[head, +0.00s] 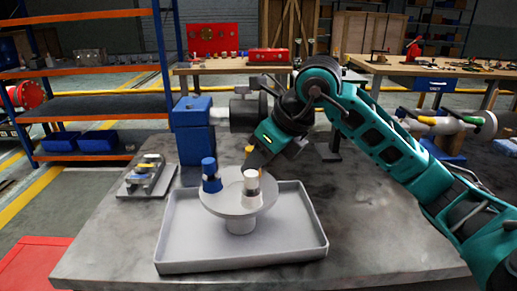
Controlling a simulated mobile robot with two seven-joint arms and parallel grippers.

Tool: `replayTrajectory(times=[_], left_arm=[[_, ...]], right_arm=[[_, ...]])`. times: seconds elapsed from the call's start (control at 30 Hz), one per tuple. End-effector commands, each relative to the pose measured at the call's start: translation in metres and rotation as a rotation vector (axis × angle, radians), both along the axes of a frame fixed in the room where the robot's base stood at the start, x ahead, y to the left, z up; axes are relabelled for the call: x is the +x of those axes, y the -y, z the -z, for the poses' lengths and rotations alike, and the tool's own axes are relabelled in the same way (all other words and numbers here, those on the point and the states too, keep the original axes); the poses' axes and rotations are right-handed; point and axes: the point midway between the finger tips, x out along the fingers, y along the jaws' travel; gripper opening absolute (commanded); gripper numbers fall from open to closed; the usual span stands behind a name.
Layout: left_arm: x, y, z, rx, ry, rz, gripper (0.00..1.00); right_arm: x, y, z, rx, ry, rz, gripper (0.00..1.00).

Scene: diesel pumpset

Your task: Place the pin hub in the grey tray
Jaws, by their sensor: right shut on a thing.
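The pin hub (239,199) is a light grey disc with a stubby boss underneath and upright blue, white and yellow-topped pins on it. It is inside the outline of the grey tray (240,262), roughly level. I cannot tell whether its boss touches the tray floor. My right gripper (251,164) comes down from the upper right to the hub's far side, by the yellow-topped pin. It is shut on the hub, though its fingertips are partly hidden behind the pins. My left gripper is not in view.
Blue blocks (194,142) and a grey cylinder (247,112) stand behind the tray. A small rack of parts (146,176) lies to its left. A coupled shaft assembly (447,123) is at the right. The grey table (110,235) is clear at front left.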

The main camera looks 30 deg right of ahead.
Motion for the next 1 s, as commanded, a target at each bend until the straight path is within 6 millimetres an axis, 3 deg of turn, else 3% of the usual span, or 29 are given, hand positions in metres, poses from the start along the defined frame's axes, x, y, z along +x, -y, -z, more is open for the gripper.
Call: replayTrajectory(times=[0.43,0.47,0.5,0.73,1.0], left_arm=[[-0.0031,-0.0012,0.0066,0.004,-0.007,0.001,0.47],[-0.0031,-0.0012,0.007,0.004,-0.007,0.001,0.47],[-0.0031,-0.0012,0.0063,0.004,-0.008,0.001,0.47],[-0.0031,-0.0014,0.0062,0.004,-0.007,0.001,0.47],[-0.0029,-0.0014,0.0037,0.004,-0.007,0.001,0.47]], right_arm=[[0.0011,-0.0002,0.0028,0.006,0.012,0.001,0.0],[0.0001,-0.0001,0.0065,0.001,0.002,0.0,0.35],[0.0001,-0.0002,0.0056,0.001,0.002,0.0,0.39],[0.0,-0.0002,0.0056,0.001,0.001,0.0,0.6],[0.0,-0.0002,0.0031,0.002,0.002,0.0,0.6]])
